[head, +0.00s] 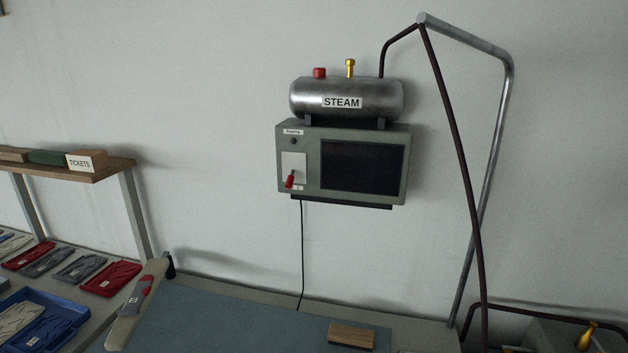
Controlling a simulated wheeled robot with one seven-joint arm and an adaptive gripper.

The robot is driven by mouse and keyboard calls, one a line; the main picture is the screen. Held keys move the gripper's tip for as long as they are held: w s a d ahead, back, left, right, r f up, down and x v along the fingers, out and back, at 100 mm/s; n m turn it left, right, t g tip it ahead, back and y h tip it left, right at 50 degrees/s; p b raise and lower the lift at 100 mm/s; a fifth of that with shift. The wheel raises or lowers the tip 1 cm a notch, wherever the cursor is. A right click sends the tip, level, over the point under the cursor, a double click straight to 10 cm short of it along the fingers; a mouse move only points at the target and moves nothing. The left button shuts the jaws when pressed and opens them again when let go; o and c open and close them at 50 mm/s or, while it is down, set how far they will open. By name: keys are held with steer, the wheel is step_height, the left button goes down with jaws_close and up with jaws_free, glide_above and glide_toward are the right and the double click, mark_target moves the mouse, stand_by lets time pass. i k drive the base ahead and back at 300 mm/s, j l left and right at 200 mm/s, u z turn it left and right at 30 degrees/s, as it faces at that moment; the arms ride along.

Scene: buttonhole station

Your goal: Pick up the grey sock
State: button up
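I cannot pick out a grey sock for certain. A narrow padded board (128,322) at the lower left carries a small grey and red piece (138,299) with a white tag; I cannot tell what it is. On the table at the left lie flat dark grey tagged pieces (80,267) and red tagged pieces (110,279), too small to identify. A blue tray (24,296) holds more flat pieces, light and dark, and is cut off by the frame edge. My gripper is not in view.
A blue-grey work surface (230,318) spans the lower middle, mostly clear, with a wooden block (351,336) on it. A steam boiler (346,101) and control box (345,164) hang on the wall. A metal pole (490,170) rises at right. A shelf (110,168) stands left.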

mark_target(143, 288)
steer(key=u, duration=1.55)
steer(key=k+l+z, duration=0.15)
steer(key=k+z, duration=0.3)
steer(key=k, duration=0.2)
steer(key=i+j+z, duration=0.1)
steer(key=z, duration=0.3)
steer(key=j+z, duration=0.4)
steer(key=i+j+z, duration=0.1)
steer(key=z, duration=0.25)
steer(key=j+z, duration=0.25)
steer(key=z, duration=0.15)
steer(key=j, duration=5.35)
